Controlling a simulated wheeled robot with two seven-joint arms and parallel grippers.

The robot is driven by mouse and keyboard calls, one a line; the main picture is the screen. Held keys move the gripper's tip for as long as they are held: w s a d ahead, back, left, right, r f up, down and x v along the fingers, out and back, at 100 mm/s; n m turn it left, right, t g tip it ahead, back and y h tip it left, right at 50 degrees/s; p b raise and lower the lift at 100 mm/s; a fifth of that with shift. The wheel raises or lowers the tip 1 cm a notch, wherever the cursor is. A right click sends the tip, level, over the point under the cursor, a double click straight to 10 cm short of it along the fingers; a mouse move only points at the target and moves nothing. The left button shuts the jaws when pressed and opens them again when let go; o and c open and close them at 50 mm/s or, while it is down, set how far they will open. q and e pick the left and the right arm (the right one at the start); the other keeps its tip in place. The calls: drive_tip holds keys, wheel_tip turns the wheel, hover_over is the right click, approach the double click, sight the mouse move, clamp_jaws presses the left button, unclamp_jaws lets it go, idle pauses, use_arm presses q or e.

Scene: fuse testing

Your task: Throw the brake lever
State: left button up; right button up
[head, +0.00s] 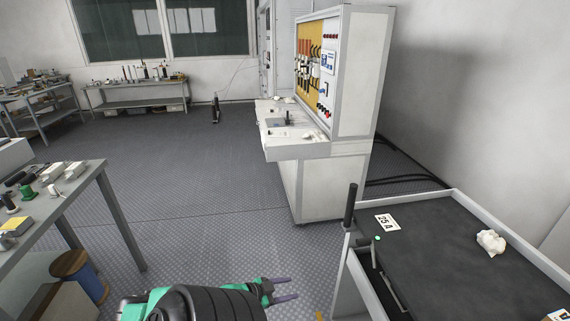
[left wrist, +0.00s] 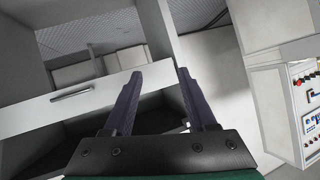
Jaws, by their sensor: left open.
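An upright lever with a black grip (head: 350,206) stands at the left edge of a dark-topped cart (head: 440,262) in the lower right of the head view. My left gripper (head: 292,288) is low in the head view, left of the cart and below the lever grip in the picture. Its two purple-grey fingers are apart, with nothing between them. In the left wrist view the open fingers (left wrist: 160,73) point toward a pale cabinet-like frame with a drawer (left wrist: 85,95). I cannot make out the lever there. My right gripper is not in view.
The cart carries a "25 A" card (head: 387,222) and a crumpled white item (head: 491,241). A tall test panel (head: 357,75) with a white bench stands behind. A cluttered table (head: 75,190) and a blue spool (head: 85,278) are at left. The middle floor is open.

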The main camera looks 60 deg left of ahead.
use_arm(q)
drive_tip(key=shift+s+f, duration=0.25)
drive_tip(key=shift+f, duration=0.2)
drive_tip(key=shift+s+f, duration=0.2)
drive_tip(key=shift+f, duration=0.25)
drive_tip(key=shift+d+f, duration=0.1)
